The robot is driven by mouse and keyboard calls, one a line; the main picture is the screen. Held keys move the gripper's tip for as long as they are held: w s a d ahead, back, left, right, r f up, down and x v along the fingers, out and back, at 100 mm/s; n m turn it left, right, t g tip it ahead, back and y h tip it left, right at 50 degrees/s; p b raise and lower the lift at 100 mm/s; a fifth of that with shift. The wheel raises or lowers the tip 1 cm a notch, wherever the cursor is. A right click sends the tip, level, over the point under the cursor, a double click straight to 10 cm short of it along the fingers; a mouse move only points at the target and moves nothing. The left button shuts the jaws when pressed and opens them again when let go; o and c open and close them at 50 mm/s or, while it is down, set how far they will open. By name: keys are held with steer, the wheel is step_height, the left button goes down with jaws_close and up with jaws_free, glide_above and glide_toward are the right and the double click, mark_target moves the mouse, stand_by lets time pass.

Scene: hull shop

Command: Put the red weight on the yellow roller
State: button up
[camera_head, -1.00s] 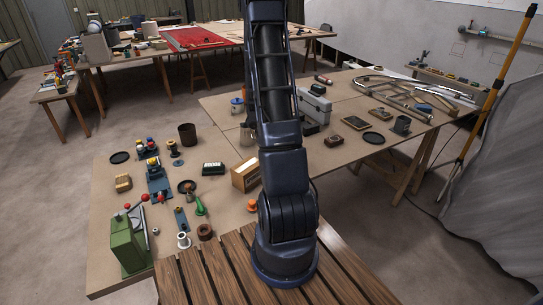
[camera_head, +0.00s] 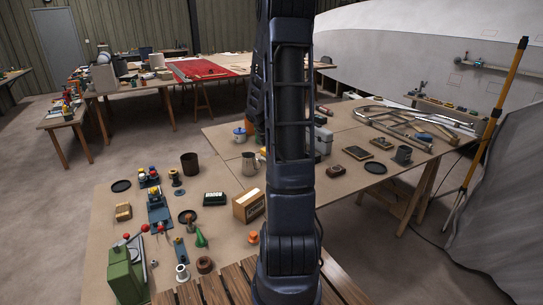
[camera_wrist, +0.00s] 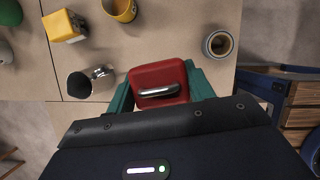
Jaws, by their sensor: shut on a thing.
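The red weight (camera_wrist: 160,74) is a rounded red block with a metal handle on top. In the wrist view it sits between the teal fingers of my gripper (camera_wrist: 160,86), which is shut on it. A yellow, round, hollow-looking thing (camera_wrist: 123,9) lies ahead at the top edge, partly cut off, and a yellow block-like thing (camera_wrist: 65,26) lies to its left. I cannot tell for sure which is the yellow roller. Both are apart from the weight. In the head view my arm hides the gripper and weight.
In the wrist view a shiny metal jug (camera_wrist: 92,82) lies left of the weight, and a round cup (camera_wrist: 218,44) stands right. A blue cabinet (camera_wrist: 275,88) is at the right. The head view shows a crowded near table with a green machine (camera_head: 124,272) and a wooden box (camera_head: 248,206).

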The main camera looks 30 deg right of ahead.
steer(key=w+d+r+m, duration=0.15)
steer(key=w+d, duration=0.25)
steer(key=w, duration=0.5)
steer(key=w+d+r, duration=0.3)
steer(key=w+d, duration=0.1)
steer(key=w, duration=0.5)
steer(key=w+d+r+m, duration=0.1)
steer(key=w+d+r, duration=0.25)
steer(key=w, duration=0.55)
steer(key=shift+n+g, duration=0.25)
steer(key=shift+g, duration=0.15)
step_height(320, 180, down, 20)
steer(key=shift+w+d+f, duration=0.1)
steer(key=shift+d+f, duration=0.05)
steer(key=shift+f, duration=0.05)
steer(key=shift+f, duration=0.1)
steer(key=o, duration=1.4)
